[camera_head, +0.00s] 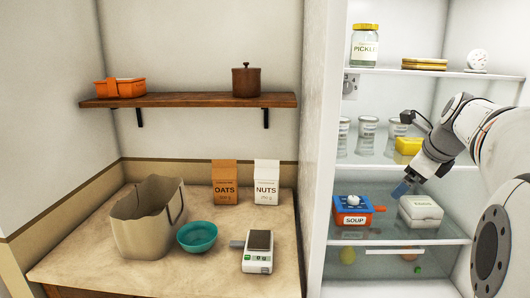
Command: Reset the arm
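My arm (470,128) reaches in from the right edge toward the open shelving. My gripper (402,188) points down and to the left at the lower middle shelf. Its tip is small and dark here, and I cannot tell whether the fingers are open or shut or hold anything. It shows between a blue and orange soup box (353,220) on the left and a white carton (420,214) on the right. I cannot tell whether it touches the carton.
The shelf above holds several clear cups (367,132) and a yellow block (408,146). A pickle jar (364,48) stands on the top shelf. The counter at left holds a bag (140,225), a teal bowl (197,237) and a scale (258,252). A white upright panel (318,130) separates the two.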

